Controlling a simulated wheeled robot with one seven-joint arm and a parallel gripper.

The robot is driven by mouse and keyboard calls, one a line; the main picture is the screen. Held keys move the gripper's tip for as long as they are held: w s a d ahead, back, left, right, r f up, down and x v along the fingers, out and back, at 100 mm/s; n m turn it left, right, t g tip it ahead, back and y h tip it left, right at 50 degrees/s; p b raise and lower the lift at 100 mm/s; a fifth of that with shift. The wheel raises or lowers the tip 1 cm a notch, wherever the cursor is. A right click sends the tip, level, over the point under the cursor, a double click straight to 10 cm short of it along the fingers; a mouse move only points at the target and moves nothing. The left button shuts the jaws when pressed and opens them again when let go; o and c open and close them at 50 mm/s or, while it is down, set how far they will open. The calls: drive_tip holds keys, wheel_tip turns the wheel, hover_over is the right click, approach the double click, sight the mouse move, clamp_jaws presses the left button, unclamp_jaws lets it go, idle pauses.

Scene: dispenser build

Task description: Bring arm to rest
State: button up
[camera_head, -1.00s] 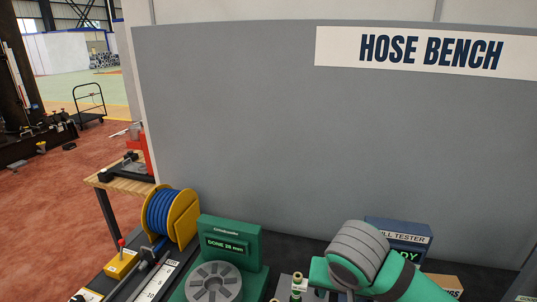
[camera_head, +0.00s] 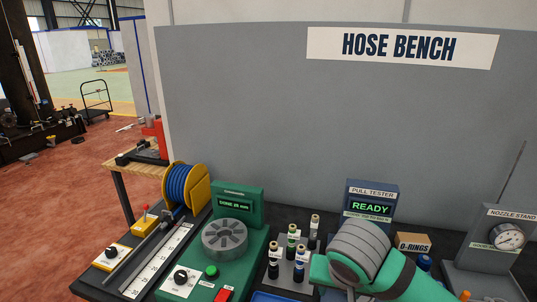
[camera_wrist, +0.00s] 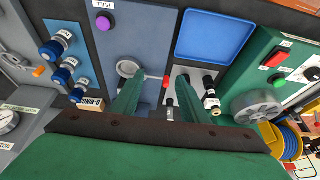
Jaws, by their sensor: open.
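My arm (camera_head: 365,258), green with a grey ribbed sleeve, reaches in from the lower right of the head view. Its fingers are hidden there. In the wrist view my gripper (camera_wrist: 155,98) shows two green fingers spread apart with nothing between them. It hangs above the bench, over the pull tester's blue-grey plate (camera_wrist: 140,50) and near the rack of hose fittings (camera_wrist: 205,75).
The bench holds a blue hose reel (camera_head: 186,187), a green crimper (camera_head: 236,205) with a grey die head, several fittings (camera_head: 292,240), a pull tester (camera_head: 371,205) reading READY, an O-rings box (camera_head: 413,243) and a nozzle stand (camera_head: 500,240). A grey panel (camera_head: 330,120) stands behind.

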drive_tip(key=w+a+r+t+y, duration=0.1)
drive_tip(key=w+a+t+y, duration=0.25)
drive_tip(key=a, duration=0.45)
drive_tip(key=w+a+r+t+y, duration=0.2)
drive_tip(key=w+a+t+y, duration=0.15)
drive_tip(key=a, duration=0.55)
drive_tip(key=w+a+r+t+y, duration=0.1)
drive_tip(key=w+a+t+y, duration=0.2)
drive_tip(key=a, duration=0.5)
drive_tip(key=s+d+f+m+t+h, duration=0.1)
drive_tip(key=s+d+f+m+h, duration=0.2)
drive_tip(key=s+f, duration=0.6)
drive_tip(key=s+d+f+m+t+h, duration=0.1)
drive_tip(key=s+f+m+t+h, duration=0.1)
drive_tip(key=s+f+h, duration=0.55)
drive_tip(key=s+d+f+n, duration=0.1)
drive_tip(key=s+f+n, duration=0.1)
drive_tip(key=s, duration=0.6)
drive_tip(key=s+d+f+n+g+y, duration=0.1)
drive_tip(key=s+d+f+n, duration=0.1)
drive_tip(key=s, duration=0.6)
drive_tip(key=s+d+f+n+g, duration=0.1)
drive_tip(key=s+f+n, duration=0.3)
drive_tip(key=s, duration=0.4)
drive_tip(key=shift+s+d+f+y, duration=0.15)
drive_tip(key=shift+d+f+y, duration=0.25)
drive_tip(key=shift+d, duration=0.35)
